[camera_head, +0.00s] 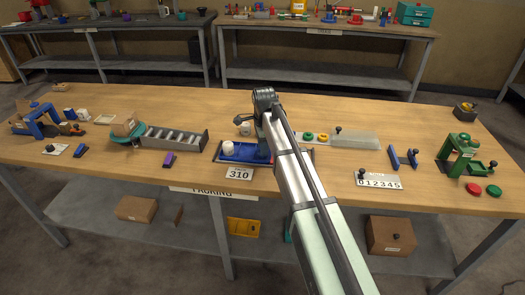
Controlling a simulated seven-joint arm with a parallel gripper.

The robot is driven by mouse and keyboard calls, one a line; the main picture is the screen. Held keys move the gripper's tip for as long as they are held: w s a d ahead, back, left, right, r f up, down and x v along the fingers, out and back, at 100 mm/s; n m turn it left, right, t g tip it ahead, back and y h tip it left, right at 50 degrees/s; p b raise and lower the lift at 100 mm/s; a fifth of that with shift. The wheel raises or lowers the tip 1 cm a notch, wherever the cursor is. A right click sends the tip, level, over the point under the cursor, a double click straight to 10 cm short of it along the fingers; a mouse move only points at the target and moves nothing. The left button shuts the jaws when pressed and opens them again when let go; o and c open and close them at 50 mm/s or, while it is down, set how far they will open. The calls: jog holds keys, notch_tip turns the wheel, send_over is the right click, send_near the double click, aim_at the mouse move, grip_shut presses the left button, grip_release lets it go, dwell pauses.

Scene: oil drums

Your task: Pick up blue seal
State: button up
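I cannot single out a blue seal with certainty. A blue tray (240,153) lies at the middle front of the table, with a white round piece (228,148) at its left. My arm crosses the tray's right side and hides part of it. A blue upright part (264,146) shows right beside my arm there; I cannot tell what it is. A small blue bracket-like piece (403,158) stands farther right. My arm reaches up from the bottom over the table's middle. My gripper's fingers do not show; the arm hides that place.
A wooden table (320,180) bears everything. A roller ramp (175,137) and a blue arch-shaped device (42,122) stand at left. A pale board (352,140), a number plate (380,181) and a green press (459,152) stand at right. Bare wood lies along the back.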

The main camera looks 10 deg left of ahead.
jog(key=o, duration=0.7)
notch_tip(320, 180, up, 14)
jog(key=shift+s+d, duration=0.15)
jog(key=shift+d, duration=0.05)
dwell(0.5)
